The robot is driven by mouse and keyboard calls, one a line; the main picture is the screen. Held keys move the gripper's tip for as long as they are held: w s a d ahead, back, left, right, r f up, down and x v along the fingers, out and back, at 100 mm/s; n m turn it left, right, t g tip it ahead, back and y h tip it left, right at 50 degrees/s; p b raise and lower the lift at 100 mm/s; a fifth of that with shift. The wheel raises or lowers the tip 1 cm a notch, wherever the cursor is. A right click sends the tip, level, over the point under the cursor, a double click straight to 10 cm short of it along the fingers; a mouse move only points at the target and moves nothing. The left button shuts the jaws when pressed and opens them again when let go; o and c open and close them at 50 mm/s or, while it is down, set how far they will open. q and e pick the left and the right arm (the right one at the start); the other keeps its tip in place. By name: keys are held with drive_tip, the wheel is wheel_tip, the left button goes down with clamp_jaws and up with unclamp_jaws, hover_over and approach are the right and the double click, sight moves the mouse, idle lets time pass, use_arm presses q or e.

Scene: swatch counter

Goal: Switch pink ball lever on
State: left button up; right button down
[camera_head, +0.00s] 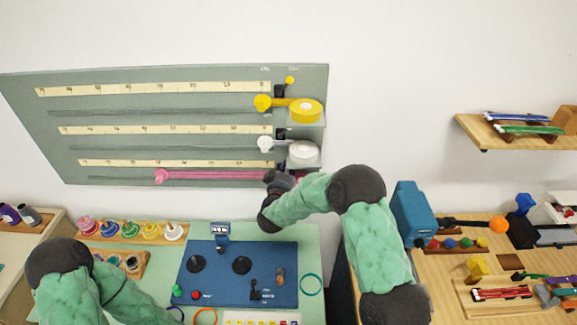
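A pink bar with a ball-like pink end (162,176) runs along the lowest row of the grey-green wall panel (100,110). Its right end goes behind my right gripper (276,179), which is at the panel's lower right. A sliver of pink also shows beside my arm. I cannot tell whether the gripper touches the pink part, or whether its fingers are open. A blue control board (235,265) on the counter carries dark knobs, a small black lever (255,291) and a red button (195,295). My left arm is at the lower left; its gripper is outside the picture.
Yellow (304,110) and white (302,151) round reels sit above the pink row. Colored spools line a wooden rack (130,239) at left. A lever with an orange ball (498,224) is on the right table. The blue board's surroundings hold rings and a color strip.

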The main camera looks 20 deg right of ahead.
drive_tip(key=shift+a, duration=0.1)
drive_tip(key=a+n, duration=0.1)
drive_tip(key=n, duration=0.1)
drive_tip(key=a+n+t+b, duration=0.1)
drive_tip(key=n, duration=0.2)
drive_tip(key=w+a+n, duration=0.1)
drive_tip(key=n, duration=0.2)
drive_tip(key=shift+r+t, duration=0.25)
drive_tip(key=shift+t, duration=0.15)
drive_tip(key=n, duration=0.2)
drive_tip(key=a+n+b, duration=0.1)
drive_tip(key=shift+w+a+f+n+t+y, duration=0.2)
drive_tip(key=shift+n+t+y, duration=0.1)
drive_tip(key=shift+n+t, duration=0.1)
drive_tip(key=shift+w+a+f+n+t+y+b, duration=0.15)
drive_tip(key=shift+a+n+y+b, duration=0.1)
drive_tip(key=shift+n, duration=0.65)
drive_tip(key=shift+s+a+f+n+t+y+b, duration=0.15)
drive_tip(key=shift+a+n, duration=0.1)
drive_tip(key=shift+n, duration=0.65)
drive_tip(key=shift+w, duration=0.1)
drive_tip(key=c, duration=1.4)
unclamp_jaws()
